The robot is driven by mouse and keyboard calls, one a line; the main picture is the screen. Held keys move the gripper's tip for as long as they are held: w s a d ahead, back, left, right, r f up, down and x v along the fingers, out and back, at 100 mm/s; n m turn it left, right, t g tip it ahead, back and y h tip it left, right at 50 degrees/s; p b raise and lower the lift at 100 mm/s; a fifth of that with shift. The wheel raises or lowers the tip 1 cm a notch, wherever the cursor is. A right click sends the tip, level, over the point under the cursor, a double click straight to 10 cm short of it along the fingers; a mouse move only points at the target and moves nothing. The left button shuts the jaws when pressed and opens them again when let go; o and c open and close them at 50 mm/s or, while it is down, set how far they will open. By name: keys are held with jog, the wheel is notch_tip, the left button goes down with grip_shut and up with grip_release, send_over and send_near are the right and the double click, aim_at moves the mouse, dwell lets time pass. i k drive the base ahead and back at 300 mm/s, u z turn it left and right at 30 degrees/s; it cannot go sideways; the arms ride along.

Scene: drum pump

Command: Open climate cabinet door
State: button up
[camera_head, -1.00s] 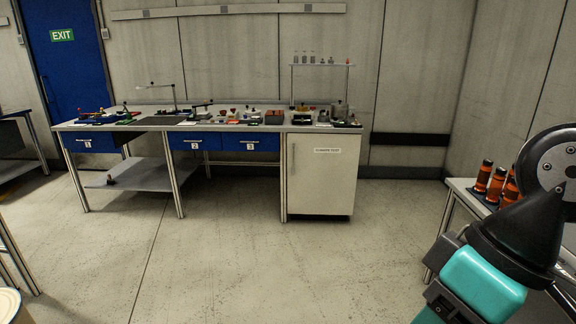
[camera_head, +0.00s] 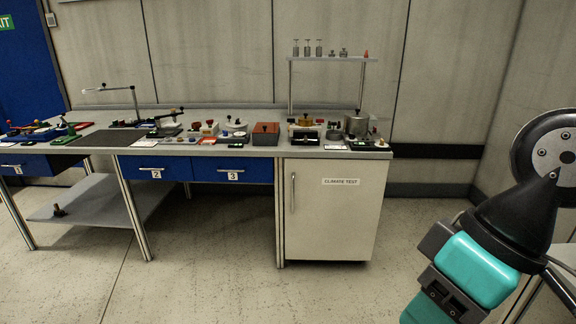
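The climate cabinet (camera_head: 333,225) is a white unit under the right end of the workbench. Its door carries a label reading "CLIMATE TEST" and a vertical bar handle (camera_head: 293,190) near its left edge. The door looks shut. Part of my arm, teal and black, shows at the right edge of the picture, well in front of and to the right of the cabinet. My gripper's fingertips are not visible, so its state does not show.
The workbench (camera_head: 100,139) holds several devices and has blue drawers marked 1, 2 and 3 (camera_head: 232,170). A small rack (camera_head: 330,58) stands at its back right. A low shelf (camera_head: 110,205) sits under the left part. The floor (camera_head: 220,285) before the cabinet is clear.

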aim_at(332, 206)
jog(key=i, duration=1.6)
jog(key=u, duration=1.7)
jog(key=i, duration=0.8)
jog(key=z, duration=1.8)
